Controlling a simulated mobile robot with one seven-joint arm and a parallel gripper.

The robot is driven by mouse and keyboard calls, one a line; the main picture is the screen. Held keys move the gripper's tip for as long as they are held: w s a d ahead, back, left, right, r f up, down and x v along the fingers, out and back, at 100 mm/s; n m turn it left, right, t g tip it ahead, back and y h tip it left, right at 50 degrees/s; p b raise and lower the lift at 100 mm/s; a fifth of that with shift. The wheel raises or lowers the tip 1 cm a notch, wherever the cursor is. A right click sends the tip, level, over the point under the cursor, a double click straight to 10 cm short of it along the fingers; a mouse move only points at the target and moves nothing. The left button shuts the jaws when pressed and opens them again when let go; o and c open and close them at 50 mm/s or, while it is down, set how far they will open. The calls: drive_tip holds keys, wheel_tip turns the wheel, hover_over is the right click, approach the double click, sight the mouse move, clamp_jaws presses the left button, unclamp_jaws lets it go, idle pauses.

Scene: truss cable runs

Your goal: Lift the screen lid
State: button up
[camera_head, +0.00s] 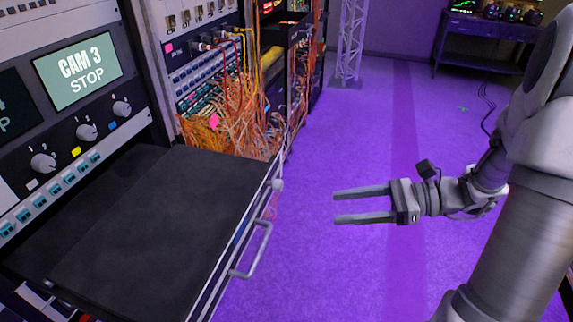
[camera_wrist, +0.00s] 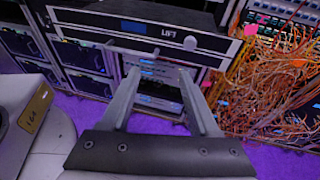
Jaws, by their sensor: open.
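The screen lid (camera_head: 165,215) is a flat, dark panel lying closed on a pulled-out rack drawer at the left of the head view.
A rack panel (camera_head: 85,95) with a "CAM 3 STOP" display stands behind the lid. Tangled orange cables (camera_head: 235,125) hang beyond the drawer. A truss post (camera_head: 349,45) and a table (camera_head: 480,35) are farther back. The purple floor (camera_head: 340,130) around my gripper is clear.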

sight(282, 186)
drive_tip(key=w+d+f+m+t+y, duration=0.1)
drive_tip(key=d+m+t+y, duration=0.1)
drive_tip(key=d+m+t, duration=0.25)
drive_tip(key=shift+m+g, duration=0.25)
drive_tip(key=x, duration=1.7)
drive_tip(key=shift+w+f+b, duration=0.2)
drive_tip(key=shift+b, duration=0.2)
drive_tip(key=shift+c, duration=0.4)
clamp_jaws()
